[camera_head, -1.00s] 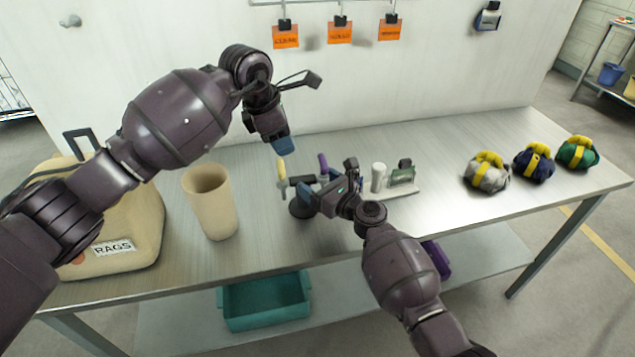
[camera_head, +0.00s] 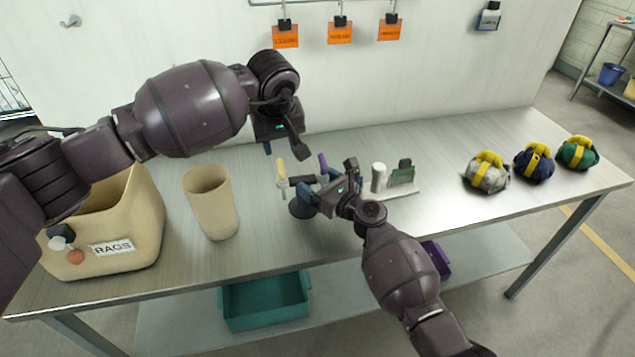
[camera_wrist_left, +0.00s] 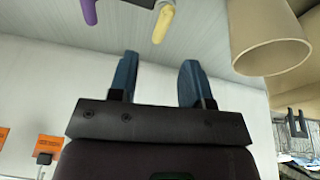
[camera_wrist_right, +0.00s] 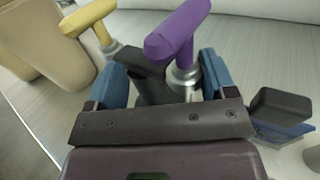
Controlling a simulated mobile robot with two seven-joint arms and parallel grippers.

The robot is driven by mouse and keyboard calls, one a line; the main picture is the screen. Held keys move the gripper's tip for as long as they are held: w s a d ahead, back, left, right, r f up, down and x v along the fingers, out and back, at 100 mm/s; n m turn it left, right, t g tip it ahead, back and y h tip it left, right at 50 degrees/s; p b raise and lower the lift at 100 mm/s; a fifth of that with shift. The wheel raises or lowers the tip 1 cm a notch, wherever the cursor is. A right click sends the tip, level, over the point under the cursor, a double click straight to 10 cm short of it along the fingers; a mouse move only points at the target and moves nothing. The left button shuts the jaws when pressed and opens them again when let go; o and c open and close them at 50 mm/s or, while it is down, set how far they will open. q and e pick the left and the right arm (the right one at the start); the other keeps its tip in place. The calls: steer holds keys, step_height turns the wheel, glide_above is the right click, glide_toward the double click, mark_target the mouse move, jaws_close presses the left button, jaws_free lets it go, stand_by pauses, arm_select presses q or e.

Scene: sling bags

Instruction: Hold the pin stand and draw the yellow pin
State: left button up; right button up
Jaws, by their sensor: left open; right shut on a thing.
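The pin stand (camera_head: 300,208) has a dark round base and a dark upper body. The yellow pin (camera_head: 281,167) stands in its left side, and a purple pin (camera_head: 322,162) stands to the right. My right gripper (camera_head: 315,192) is shut on the stand; in the right wrist view the dark post (camera_wrist_right: 150,88) is between its fingers, below the purple handle (camera_wrist_right: 180,35). My left gripper (camera_head: 283,151) is open and empty, just above the yellow pin. In the left wrist view the yellow handle (camera_wrist_left: 163,22) lies beyond the open fingers (camera_wrist_left: 160,72), with a gap.
A beige cup (camera_head: 211,205) and a rags bin (camera_head: 150,215) stand left of the stand. Several sling bags (camera_head: 487,172) lie at the far right.

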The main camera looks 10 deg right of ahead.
mark_target(281, 166)
arm_select(q)
steer(key=shift+w+a+f+m, duration=0.1)
steer(key=shift+f+m, duration=0.1)
steer(key=shift+m, duration=0.5)
steer(key=shift+x, duration=4.4)
steer(key=shift+a, duration=0.1)
jaws_close()
steer(key=shift+r, duration=0.1)
steer(key=shift+r, duration=0.1)
steer(key=shift+r, duration=4.5)
steer(key=shift+r, duration=0.2)
